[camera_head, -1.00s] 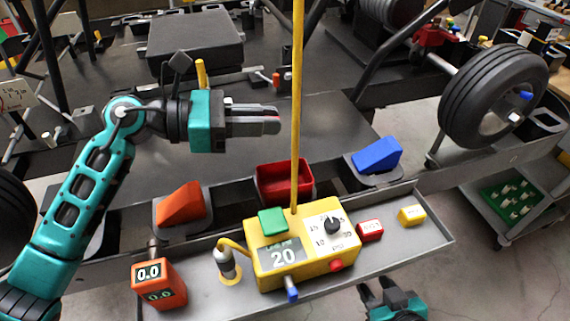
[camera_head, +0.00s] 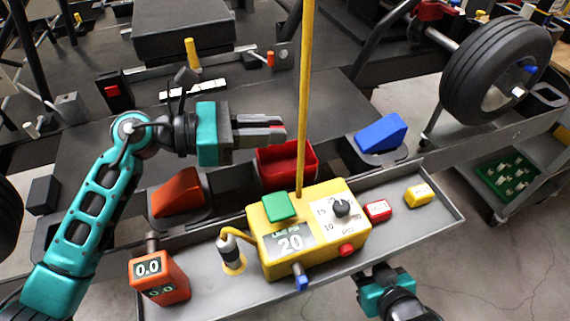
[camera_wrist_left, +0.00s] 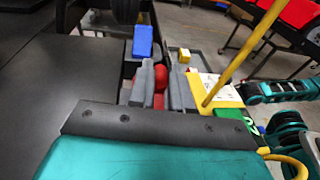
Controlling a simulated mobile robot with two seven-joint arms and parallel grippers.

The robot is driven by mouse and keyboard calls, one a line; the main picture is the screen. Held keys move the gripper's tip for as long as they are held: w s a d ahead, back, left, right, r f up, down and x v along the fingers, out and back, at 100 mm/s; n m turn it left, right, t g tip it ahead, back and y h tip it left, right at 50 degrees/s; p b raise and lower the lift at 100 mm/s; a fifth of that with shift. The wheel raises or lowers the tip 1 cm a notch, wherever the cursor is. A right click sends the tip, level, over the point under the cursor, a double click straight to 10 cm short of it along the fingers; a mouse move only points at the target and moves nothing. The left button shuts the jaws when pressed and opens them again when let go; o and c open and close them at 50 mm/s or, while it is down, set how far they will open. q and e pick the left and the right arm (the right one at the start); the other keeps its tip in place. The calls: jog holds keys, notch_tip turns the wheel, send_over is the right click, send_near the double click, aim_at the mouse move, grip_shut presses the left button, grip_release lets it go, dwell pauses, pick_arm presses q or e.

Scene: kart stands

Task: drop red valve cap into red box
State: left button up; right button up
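My left gripper (camera_head: 275,132) is closed on the red valve cap, of which a small red bit (camera_head: 274,127) shows between the fingers in the head view. The gripper is level, above the back rim of the red box (camera_head: 272,176). In the left wrist view, a rounded red shape (camera_wrist_left: 161,77) sits between the grey fingers, with more red below it. The fingers hide most of the cap. The red box is an open bin behind the yellow gauge unit. My right gripper (camera_head: 376,272) is low at the front, beyond the tray's edge, with its fingers apart and empty.
The yellow unit (camera_head: 335,215) carries a tall yellow pole (camera_head: 303,90) just right of the left gripper. An orange pedal (camera_head: 178,192) and a blue pedal (camera_head: 381,133) flank the box. The grey tray (camera_head: 215,297) holds an orange gauge (camera_head: 158,278) and small blocks.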

pick_arm(q)
jog(key=o, duration=0.5)
jog(key=shift+a, duration=0.15)
jog(key=b+v, duration=0.2)
jog(key=v, duration=1)
jog(key=shift+s+a, duration=0.15)
jog(key=shift+a, duration=0.15)
pick_arm(e)
jog(key=shift+w+a+f+y, duration=0.3)
jog(key=shift+a+f, duration=0.1)
jog(key=shift+s+d+f, duration=0.1)
jog(key=shift+f, duration=0.05)
